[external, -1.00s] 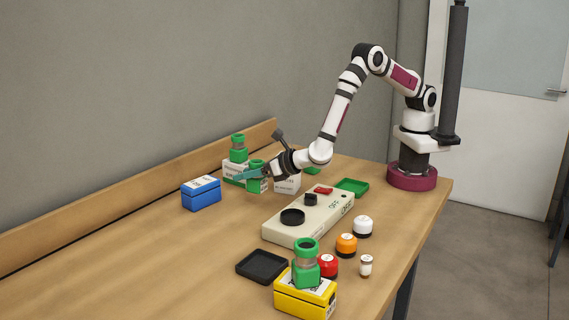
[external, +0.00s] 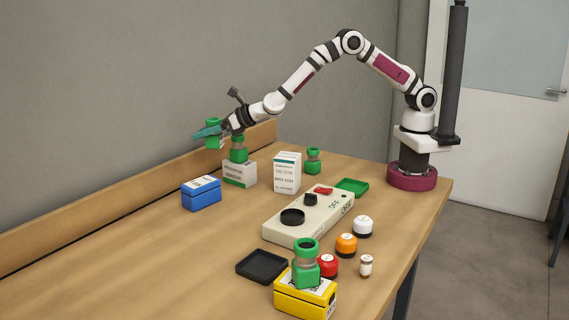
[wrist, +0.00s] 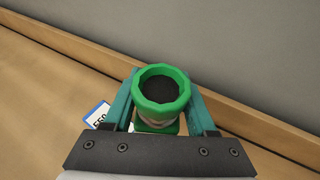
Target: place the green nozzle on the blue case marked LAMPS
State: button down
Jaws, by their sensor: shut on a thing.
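My gripper (external: 207,133) is shut on a green nozzle (external: 213,141) and holds it in the air, near the back ledge. In the wrist view the green nozzle (wrist: 161,95) stands between the teal fingers, its round open top facing the camera. The blue case (external: 201,193) sits on the table below and to the left of the held nozzle, with a white label on top and nothing on it. Its lettering is too small to read. A corner of the case shows at the left in the wrist view (wrist: 97,114), partly hidden by my gripper.
Another green nozzle (external: 238,150) stands on a white-and-green box (external: 240,174), close to my gripper. A white carton (external: 287,173), a third nozzle (external: 313,162), a beige control unit (external: 310,217) and a yellow case (external: 305,300) stand further right. Table left of the blue case is clear.

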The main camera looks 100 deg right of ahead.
jog(key=w+a+f, duration=0.3)
jog(key=a+f, duration=0.2)
jog(key=f, duration=0.2)
jog(key=shift+f, duration=0.2)
jog(key=shift+f, duration=0.15)
jog(key=shift+c, duration=1)
grip_release()
